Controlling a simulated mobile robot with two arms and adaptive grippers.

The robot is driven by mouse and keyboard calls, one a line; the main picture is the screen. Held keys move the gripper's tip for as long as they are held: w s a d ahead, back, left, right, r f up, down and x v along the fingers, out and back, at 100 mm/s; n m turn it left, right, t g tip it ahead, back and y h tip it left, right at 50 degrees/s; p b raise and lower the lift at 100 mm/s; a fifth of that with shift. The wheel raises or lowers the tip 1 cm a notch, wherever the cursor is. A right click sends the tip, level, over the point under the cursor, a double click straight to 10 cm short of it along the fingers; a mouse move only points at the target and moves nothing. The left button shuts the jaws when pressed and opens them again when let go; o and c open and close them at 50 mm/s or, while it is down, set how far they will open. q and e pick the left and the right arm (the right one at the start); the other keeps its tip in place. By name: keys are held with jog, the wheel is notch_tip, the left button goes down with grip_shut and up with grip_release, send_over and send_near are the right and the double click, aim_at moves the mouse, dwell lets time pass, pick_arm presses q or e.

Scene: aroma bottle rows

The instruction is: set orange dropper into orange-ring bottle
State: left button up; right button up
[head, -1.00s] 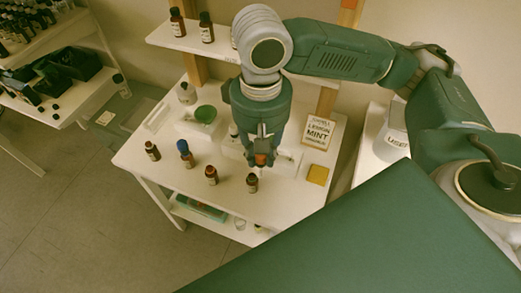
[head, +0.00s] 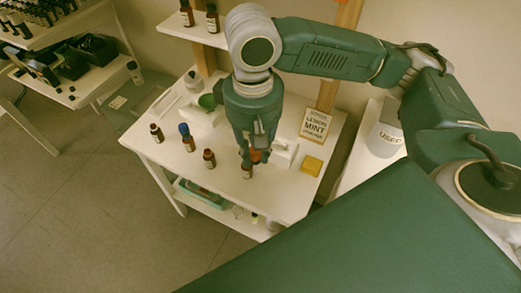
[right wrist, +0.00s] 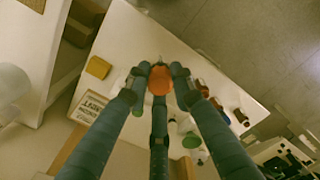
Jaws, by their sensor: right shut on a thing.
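My right gripper (head: 254,153) is shut on the orange dropper (head: 258,156), low over the front of the white table. The dropper's round orange top (right wrist: 160,80) shows between the fingers in the right wrist view; its tip is hidden. A small brown bottle (head: 247,172) stands upright just below the gripper, its top partly covered by the fingers. Another brown bottle (head: 209,158), a blue-topped bottle (head: 187,140) and a further brown bottle (head: 157,133) stand in a row to its left. I cannot make out which bottle has the orange ring. My left gripper is not in view.
The table's front right corner is clear.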

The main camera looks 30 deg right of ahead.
pick_arm(q)
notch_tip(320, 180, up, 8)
jog(key=p, duration=0.8)
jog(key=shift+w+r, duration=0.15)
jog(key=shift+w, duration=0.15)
pick_arm(e)
jog(key=w+a+f+n, duration=0.1)
jog(key=w+a+n, duration=0.2)
jog(key=w+n, duration=0.5)
jog(key=w+a+n, duration=0.4)
jog(key=w+n, duration=0.5)
jog(key=n, duration=0.6)
jog(key=shift+w+f, duration=0.3)
jog(key=shift+f, duration=0.05)
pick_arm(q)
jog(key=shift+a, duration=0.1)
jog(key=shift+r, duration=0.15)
pick_arm(e)
notch_tip(320, 180, down, 4)
